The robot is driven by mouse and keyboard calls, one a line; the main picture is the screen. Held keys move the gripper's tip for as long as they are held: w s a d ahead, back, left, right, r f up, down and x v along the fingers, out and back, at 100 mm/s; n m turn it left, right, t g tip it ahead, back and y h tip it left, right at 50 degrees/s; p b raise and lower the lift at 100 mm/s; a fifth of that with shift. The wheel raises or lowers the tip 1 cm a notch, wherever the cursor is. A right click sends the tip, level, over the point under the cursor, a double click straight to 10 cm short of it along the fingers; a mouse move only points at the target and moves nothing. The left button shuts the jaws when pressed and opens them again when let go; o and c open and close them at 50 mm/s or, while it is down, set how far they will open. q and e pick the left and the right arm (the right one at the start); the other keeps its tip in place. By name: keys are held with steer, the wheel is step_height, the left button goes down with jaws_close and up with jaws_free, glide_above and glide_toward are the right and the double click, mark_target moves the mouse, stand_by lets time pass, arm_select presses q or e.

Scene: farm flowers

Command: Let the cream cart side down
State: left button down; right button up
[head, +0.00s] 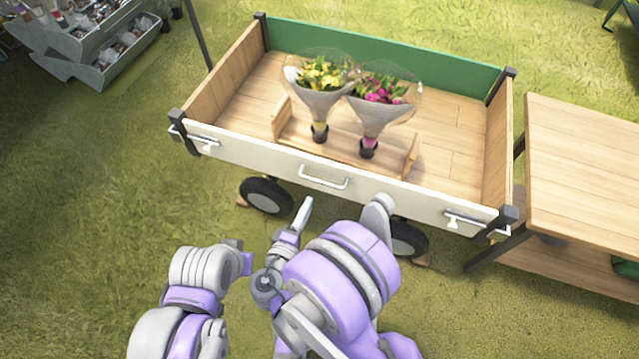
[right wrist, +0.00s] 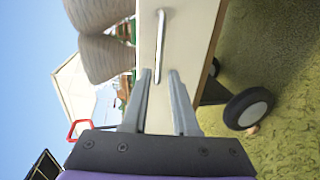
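The cream cart side (head: 260,157) stands upright along the cart's near edge, with a pale bar handle (head: 323,184) at its middle. A latch sits near each end: the left latch (head: 204,144) and the right latch (head: 462,222). My right gripper (head: 303,208) is in front of the cream side, just below the handle in the head view. In the right wrist view its two fingers (right wrist: 160,82) are apart, with the handle (right wrist: 157,45) ahead of them. My left gripper (head: 242,258) is low and left of the right one; its fingers do not show clearly.
Two wrapped bouquets, yellow (head: 320,90) and pink (head: 375,105), stand in a wooden holder (head: 290,128) on the cart bed. A wooden table (head: 585,160) stands close on the right. Grey bins (head: 95,60) stand at upper left. Grass before the cart is clear.

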mark_target(319, 181)
steer(key=x, duration=1)
steer(key=shift+w+f, duration=0.1)
steer(key=shift+w, duration=0.25)
jaws_close()
stand_by(1.0)
